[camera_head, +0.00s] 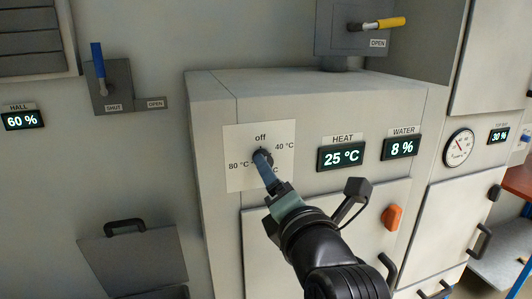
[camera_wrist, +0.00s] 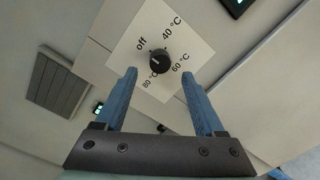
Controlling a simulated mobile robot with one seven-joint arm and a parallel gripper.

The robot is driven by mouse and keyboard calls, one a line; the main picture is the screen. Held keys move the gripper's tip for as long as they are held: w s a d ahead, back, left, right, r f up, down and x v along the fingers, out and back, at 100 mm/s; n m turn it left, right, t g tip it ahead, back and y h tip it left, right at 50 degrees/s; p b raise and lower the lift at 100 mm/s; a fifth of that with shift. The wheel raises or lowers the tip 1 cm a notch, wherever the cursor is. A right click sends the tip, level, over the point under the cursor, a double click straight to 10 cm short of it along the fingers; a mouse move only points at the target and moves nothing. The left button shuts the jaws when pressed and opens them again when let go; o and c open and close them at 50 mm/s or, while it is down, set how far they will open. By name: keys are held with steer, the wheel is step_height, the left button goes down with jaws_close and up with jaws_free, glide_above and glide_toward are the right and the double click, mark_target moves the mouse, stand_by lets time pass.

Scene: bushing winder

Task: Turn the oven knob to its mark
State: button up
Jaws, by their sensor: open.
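The oven knob (camera_wrist: 159,61) is small, round and black, on a white dial plate (camera_wrist: 180,35) marked off, 40 °C, 60 °C and 80 °C. A small pale line shows on the knob, but I cannot tell clearly which way it points. My gripper (camera_wrist: 160,73) is open, its two blue fingers spread either side of the knob's line in the wrist view. The knob seems just beyond the fingertips; I see no contact. In the head view my gripper (camera_head: 264,160) is in front of the dial plate (camera_head: 240,143), hiding most of the knob and part of the 60 °C label.
The HEAT display (camera_head: 341,156) reads 25 °C and the WATER display (camera_head: 401,147) 8 %. A blue lever (camera_head: 98,60) stands at SHUT; a yellow lever (camera_head: 391,23) is near OPEN.

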steer(key=shift+p+x, duration=0.9)
steer(key=shift+x, duration=1.65)
steer(key=shift+c, duration=0.2)
jaws_close()
